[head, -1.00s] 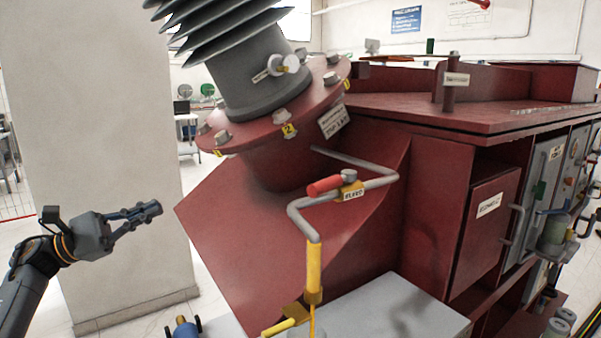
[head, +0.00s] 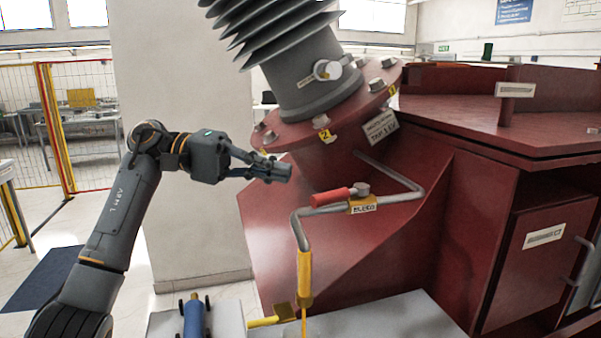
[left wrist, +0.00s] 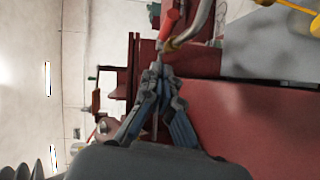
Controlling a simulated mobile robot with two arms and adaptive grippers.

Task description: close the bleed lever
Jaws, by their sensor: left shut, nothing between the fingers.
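The handle lies roughly along the pipe and points left in the head view. My left gripper (head: 284,172) is shut and empty, above and left of the red handle, with a gap between them. In the left wrist view the fingertips (left wrist: 158,70) point toward the red handle (left wrist: 170,22) and the pipe, which lie beyond them. My right gripper is not in view.
The grey bushing (head: 305,75) and its red bolted flange (head: 340,110) stand just above the lever. A yellow hose end (head: 304,275) hangs from the pipe over a grey surface (head: 385,318). A blue object (head: 193,316) stands at the lower left.

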